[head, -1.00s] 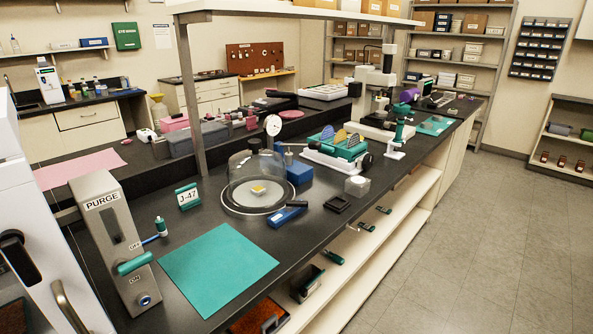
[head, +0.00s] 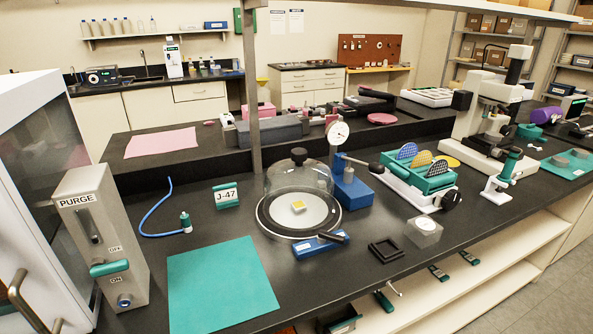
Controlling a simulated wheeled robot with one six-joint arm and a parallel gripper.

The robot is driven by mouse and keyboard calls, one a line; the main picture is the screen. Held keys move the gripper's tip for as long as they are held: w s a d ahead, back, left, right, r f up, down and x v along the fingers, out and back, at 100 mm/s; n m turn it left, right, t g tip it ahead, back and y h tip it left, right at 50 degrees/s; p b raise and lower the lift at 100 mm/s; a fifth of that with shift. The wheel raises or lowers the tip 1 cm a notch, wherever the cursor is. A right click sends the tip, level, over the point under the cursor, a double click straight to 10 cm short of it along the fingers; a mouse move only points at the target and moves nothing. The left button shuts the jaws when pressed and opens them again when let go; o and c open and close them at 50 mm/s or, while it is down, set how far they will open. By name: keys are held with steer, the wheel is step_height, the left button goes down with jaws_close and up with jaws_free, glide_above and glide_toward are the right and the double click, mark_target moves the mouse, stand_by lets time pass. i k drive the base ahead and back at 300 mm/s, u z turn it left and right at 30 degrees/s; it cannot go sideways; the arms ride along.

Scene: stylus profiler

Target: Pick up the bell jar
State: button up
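The bell jar (head: 290,178) is a clear glass dome with a dark knob on top. It stands upright on a round base plate (head: 270,228) with a dark rim on the black bench. Under the glass is a pale disc with a small yellow-topped piece (head: 298,206). My gripper is not in the head view.
A dial gauge on a blue stand (head: 352,188) is close behind the jar's right side. A blue handled tool (head: 319,245) lies in front. A shelf post (head: 251,100) rises behind left. A J-47 sign (head: 226,196) and teal mat (head: 222,285) are left.

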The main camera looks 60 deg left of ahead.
mark_target(299, 189)
steer(key=u, duration=0.55)
steer(key=i, duration=0.9)
steer(key=u, duration=1.5)
steer(key=i, duration=0.45)
steer(key=u, duration=0.4)
